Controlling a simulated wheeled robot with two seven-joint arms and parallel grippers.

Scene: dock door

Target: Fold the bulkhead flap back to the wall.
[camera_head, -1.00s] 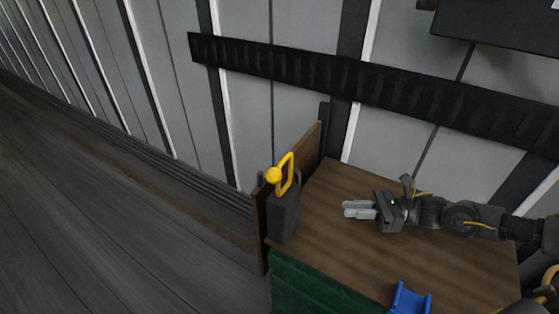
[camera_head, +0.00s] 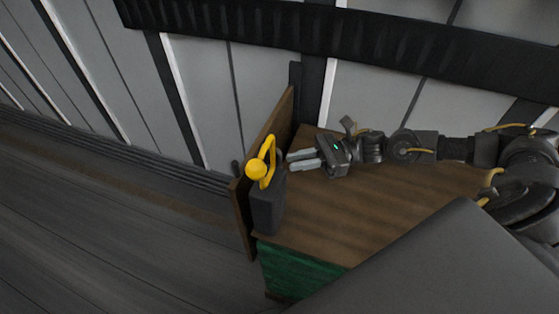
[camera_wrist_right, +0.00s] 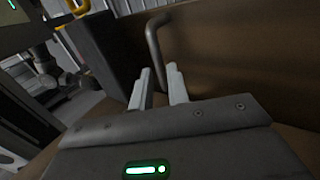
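The bulkhead flap appears to be the brown upright board (camera_head: 277,117) at the left end of the wooden top (camera_head: 400,205). In the right wrist view the brown panel (camera_wrist_right: 240,50) fills the upper right, with a bent grey bar handle (camera_wrist_right: 153,38) on it. My right gripper (camera_head: 290,161) points left at the board, close to it. In the wrist view its two fingers (camera_wrist_right: 160,82) are apart, and the handle's lower end shows between their tips. I cannot tell whether they touch it. My left gripper is out of view.
A dark block (camera_head: 268,203) with a yellow loop and ball (camera_head: 257,168) stands by the board, just left of my right fingers. It also shows in the wrist view (camera_wrist_right: 97,47). The ribbed wall (camera_head: 270,85) is behind; open floor (camera_head: 110,230) lies left.

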